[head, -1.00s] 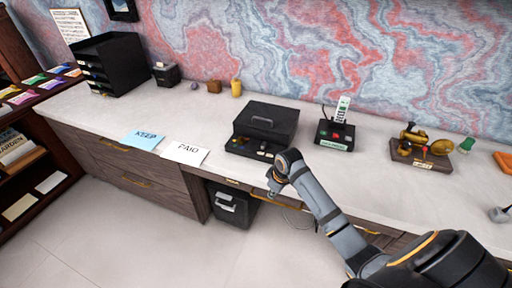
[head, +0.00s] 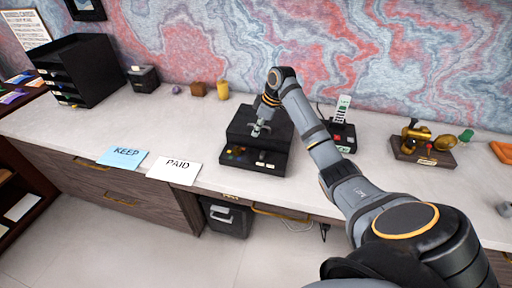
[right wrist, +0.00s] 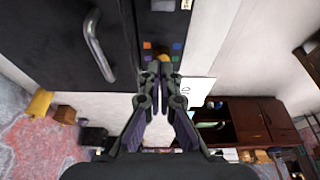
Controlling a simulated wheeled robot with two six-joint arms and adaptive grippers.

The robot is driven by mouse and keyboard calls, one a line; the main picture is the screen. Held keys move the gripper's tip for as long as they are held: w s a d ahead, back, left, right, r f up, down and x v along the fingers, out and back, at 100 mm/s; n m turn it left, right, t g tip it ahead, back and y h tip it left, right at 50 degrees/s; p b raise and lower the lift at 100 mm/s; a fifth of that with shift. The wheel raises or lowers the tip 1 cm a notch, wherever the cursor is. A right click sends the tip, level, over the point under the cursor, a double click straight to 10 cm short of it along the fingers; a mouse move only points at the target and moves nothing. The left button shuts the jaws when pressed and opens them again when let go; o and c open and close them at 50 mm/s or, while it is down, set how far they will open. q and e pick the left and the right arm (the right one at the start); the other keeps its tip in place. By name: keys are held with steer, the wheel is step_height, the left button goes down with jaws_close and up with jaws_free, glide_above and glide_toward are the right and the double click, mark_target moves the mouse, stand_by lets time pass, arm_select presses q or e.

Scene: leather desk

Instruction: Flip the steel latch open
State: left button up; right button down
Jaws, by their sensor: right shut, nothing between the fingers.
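The black box (head: 277,160) stands on the desk with a carry handle on its lid; the handle (right wrist: 98,45) shows as a bent metal bar in the right wrist view. The box's front ledge carries small coloured squares (right wrist: 148,45), a yellow round piece (right wrist: 163,58) and a pale label (head: 265,165). I cannot make out the steel latch for certain. My right gripper (head: 258,131) is shut and empty, pointing down over the box, and hides part of its lid. In the right wrist view its fingertips (right wrist: 160,72) appear near the yellow piece; contact cannot be told.
A cordless phone (head: 342,110) stands close right of the box, beside my right arm. A brass piece on a wooden base (head: 425,158) is further right. The KEEP card (head: 122,158) and PAID card (head: 174,170) lie to the left. A black tray stack (head: 77,70) is far left.

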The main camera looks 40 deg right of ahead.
mark_target(262, 155)
steer(key=x, duration=0.9)
steer(key=shift+a+f+p, duration=0.15)
steer(key=shift+f+p, duration=0.2)
steer(key=shift+s+d+f+p, duration=0.15)
steer(key=shift+s+d+p, duration=0.55)
steer(key=shift+s+d, duration=0.6)
steer(key=shift+s, duration=0.1)
arm_select(q)
step_height(262, 155, up, 2)
steer(key=shift+a+r, duration=0.1)
steer(key=shift+r, duration=0.05)
